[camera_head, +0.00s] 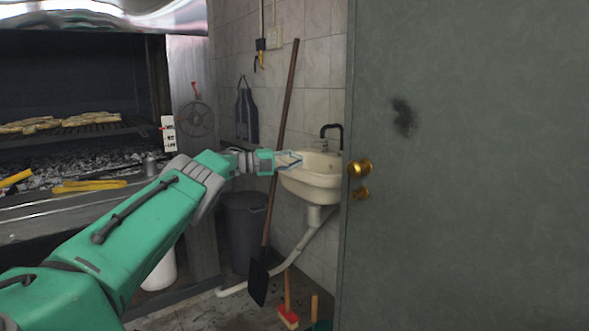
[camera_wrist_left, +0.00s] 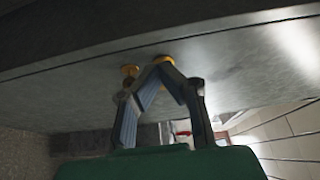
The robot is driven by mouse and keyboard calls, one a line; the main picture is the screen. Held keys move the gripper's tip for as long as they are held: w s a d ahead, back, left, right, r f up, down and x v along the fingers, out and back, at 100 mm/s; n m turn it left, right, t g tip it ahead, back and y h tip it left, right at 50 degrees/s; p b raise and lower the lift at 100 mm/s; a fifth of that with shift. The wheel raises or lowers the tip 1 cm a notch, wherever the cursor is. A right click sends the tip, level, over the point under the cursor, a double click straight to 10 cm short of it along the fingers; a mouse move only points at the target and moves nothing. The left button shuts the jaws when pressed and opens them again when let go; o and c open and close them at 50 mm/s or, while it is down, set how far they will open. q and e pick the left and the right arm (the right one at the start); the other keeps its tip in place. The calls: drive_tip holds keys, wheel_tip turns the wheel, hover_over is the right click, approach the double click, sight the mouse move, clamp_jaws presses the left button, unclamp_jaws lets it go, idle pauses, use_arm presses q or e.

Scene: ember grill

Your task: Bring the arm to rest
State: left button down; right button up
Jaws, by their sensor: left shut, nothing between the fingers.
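My left arm reaches in from the left in the head view, stretched out toward the right. Its gripper (camera_head: 293,160) is shut and empty, and it overlaps the left side of the sink in the picture. In the left wrist view the gripper (camera_wrist_left: 158,68) has its fingertips together, with nothing between them. The grey door (camera_head: 465,165) fills the right of the head view. Its brass knob (camera_head: 360,168) is to the right of the gripper and apart from it. The knob (camera_wrist_left: 168,60) also shows behind the fingertips in the wrist view. My right gripper is not in view.
A white sink (camera_head: 318,180) hangs on the tiled wall. A long-handled shovel (camera_head: 259,277) leans there, near a dark bin (camera_head: 243,232). A red brush (camera_head: 288,316) stands on the floor. The grill (camera_head: 70,165) with meat and yellow-handled tools is at the left.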

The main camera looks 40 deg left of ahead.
use_arm(q)
wheel_tip(320, 180, down, 19)
drive_tip(key=w+d+n+t+y+b, duration=0.25)
drive_tip(key=n+y, duration=0.45)
drive_tip(key=n, duration=0.7)
drive_tip(key=s+d+f+n+g+y, duration=0.2)
drive_tip(key=s+d+f+n, duration=0.25)
drive_tip(key=d+f, duration=0.35)
drive_tip(key=s+d+f+n+g+y, duration=0.1)
drive_tip(key=s+d+f+n+g, duration=0.2)
drive_tip(key=s+d+f, duration=0.5)
drive_tip(key=s+d+f+n+g, duration=0.1)
drive_tip(key=s+d+f+g, duration=0.1)
drive_tip(key=s+d+f, duration=0.3)
drive_tip(key=s+d+f+g, duration=0.2)
drive_tip(key=s+f, duration=0.1)
drive_tip(key=s, duration=0.4)
drive_tip(key=s+d+f+n+g, duration=0.1)
drive_tip(key=s+d+f+g, duration=0.1)
drive_tip(key=s+d+f, duration=0.3)
drive_tip(key=s+d+r+g, duration=0.2)
drive_tip(key=s+g, duration=0.1)
drive_tip(key=s, duration=0.8)
drive_tip(key=s+d+r+g, duration=0.1)
drive_tip(key=s+d+g, duration=0.2)
drive_tip(key=s, duration=0.9)
drive_tip(key=shift+d+r+n+p, duration=0.3)
drive_tip(key=shift+r+n+p, duration=0.05)
drive_tip(key=shift+r+p, duration=0.05)
